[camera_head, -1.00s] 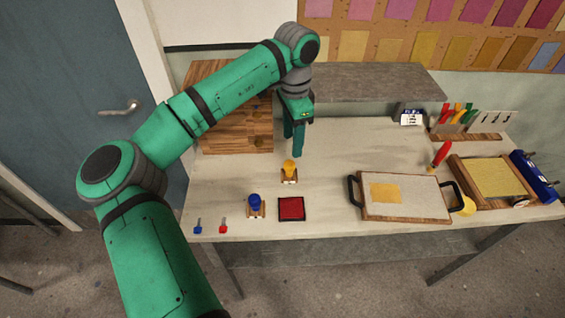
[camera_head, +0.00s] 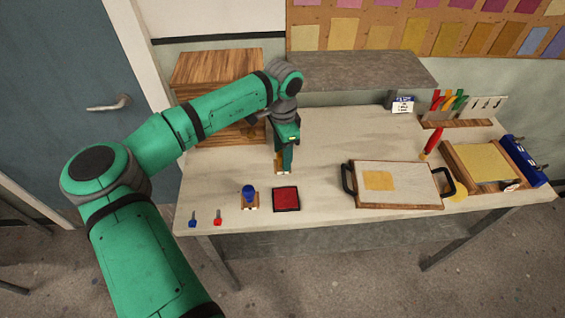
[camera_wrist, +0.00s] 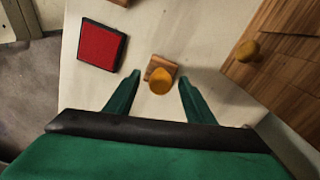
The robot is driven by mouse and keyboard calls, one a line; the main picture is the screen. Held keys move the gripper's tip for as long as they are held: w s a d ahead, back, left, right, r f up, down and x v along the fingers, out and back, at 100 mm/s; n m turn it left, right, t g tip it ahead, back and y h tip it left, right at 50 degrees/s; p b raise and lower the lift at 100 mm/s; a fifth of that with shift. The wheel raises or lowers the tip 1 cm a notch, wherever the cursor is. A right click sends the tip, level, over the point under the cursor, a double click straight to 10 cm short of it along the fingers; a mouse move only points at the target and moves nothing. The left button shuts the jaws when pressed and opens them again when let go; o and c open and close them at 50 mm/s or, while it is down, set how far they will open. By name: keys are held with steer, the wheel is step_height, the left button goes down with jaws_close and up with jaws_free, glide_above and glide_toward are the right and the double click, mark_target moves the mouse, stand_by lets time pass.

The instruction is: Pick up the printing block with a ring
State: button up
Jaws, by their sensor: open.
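A small wooden printing block with a yellow knob (camera_wrist: 160,80) lies on the table. In the wrist view it sits between the tips of my gripper (camera_wrist: 159,84), whose two green fingers are apart on either side of it. In the head view my gripper (camera_head: 284,164) is over this block and hides most of it; a bit of its wooden base shows beneath. A second block with a blue knob (camera_head: 249,193) stands nearer the front edge, left of a red pad (camera_head: 286,199). I cannot make out a ring mark on either block.
The red pad also shows in the wrist view (camera_wrist: 101,45). A wooden drawer cabinet (camera_head: 215,68) stands behind. A tray with black handles (camera_head: 410,172) lies to the right. Small blue (camera_head: 192,217) and red (camera_head: 217,216) items lie at the front left.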

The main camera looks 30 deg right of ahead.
steer(key=c, duration=1.2)
steer(key=shift+r, duration=0.45)
step_height(320, 180, up, 2)
steer(key=shift+r, duration=0.15)
steer(key=s+r, duration=0.3)
steer(key=s, duration=0.1)
steer(key=s+r, duration=0.3)
steer(key=s, duration=0.2)
steer(key=s+r, duration=0.3)
steer(key=s, duration=0.2)
steer(key=shift+a+r, duration=0.2)
steer(key=shift+r, duration=0.2)
